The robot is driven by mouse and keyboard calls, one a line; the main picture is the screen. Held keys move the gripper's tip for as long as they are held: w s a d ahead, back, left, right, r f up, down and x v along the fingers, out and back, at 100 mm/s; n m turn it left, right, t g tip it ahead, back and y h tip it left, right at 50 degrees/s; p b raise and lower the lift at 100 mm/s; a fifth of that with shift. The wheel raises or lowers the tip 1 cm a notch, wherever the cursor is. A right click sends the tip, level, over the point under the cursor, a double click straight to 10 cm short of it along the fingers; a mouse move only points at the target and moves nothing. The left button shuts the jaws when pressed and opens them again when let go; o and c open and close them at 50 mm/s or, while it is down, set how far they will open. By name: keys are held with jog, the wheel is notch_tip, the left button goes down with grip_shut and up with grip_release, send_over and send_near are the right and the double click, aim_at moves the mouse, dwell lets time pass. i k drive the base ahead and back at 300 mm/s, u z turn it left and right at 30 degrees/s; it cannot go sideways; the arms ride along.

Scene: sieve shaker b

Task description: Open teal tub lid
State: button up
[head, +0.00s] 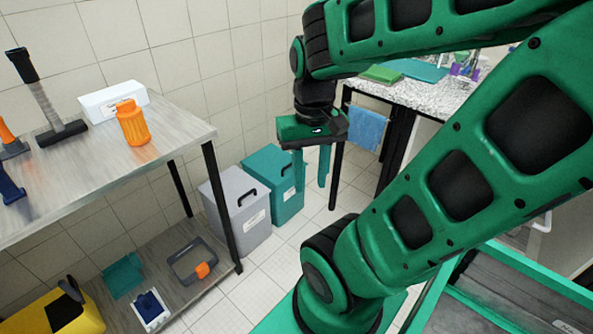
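The teal tub (290,204) stands on the tiled floor against the wall, right of a grey tub. Its teal lid (263,162) is on and looks closed, with a black handle (286,168) on it. My gripper (311,184) points down at the tub's right side in the picture. Its two green fingers are spread apart with nothing seen between them. The left finger overlaps the tub's right edge in the picture; I cannot tell whether it touches. The finger hides a little of that edge.
The grey tub (240,215) stands close beside the teal one. A metal workbench (180,128) with tools is at the left. A counter (440,94) with a blue towel (366,128) hanging from its side is at the right. Floor in front of the tubs is clear.

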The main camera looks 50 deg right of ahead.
aim_at(273, 164)
jog(key=k, duration=0.95)
jog(key=z, duration=0.4)
jog(key=i, duration=0.7)
jog(key=z, duration=0.35)
jog(key=i, duration=1.6)
jog(key=u, duration=0.6)
